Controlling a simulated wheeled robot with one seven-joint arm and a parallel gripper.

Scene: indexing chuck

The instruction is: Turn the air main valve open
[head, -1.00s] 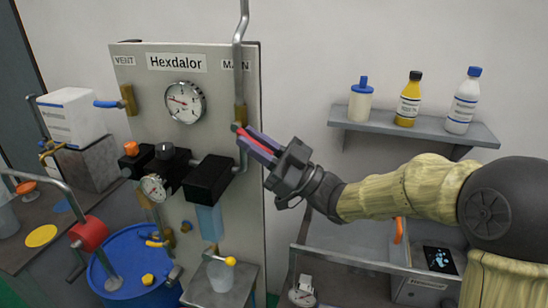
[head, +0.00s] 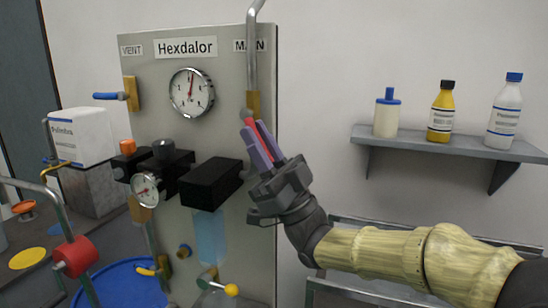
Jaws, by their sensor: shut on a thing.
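The panel labelled Hexdalor (head: 186,47) has a brass valve under the MAIN label (head: 249,45), on the grey pipe at its right edge. The brass valve body (head: 253,103) carries a red lever (head: 264,134) that slants down to the right from its pivot. My gripper (head: 260,143), with purple fingers, is shut on the red lever, one finger on each side. The fingers hide part of the lever. The round gauge (head: 191,92) has its red needle pointing nearly straight up.
The vent valve's blue lever (head: 109,96) sticks out left of the panel. Black boxes (head: 212,183) and a small gauge (head: 145,188) protrude below. A shelf (head: 450,146) with bottles is on the right wall. A blue drum (head: 120,287) stands below.

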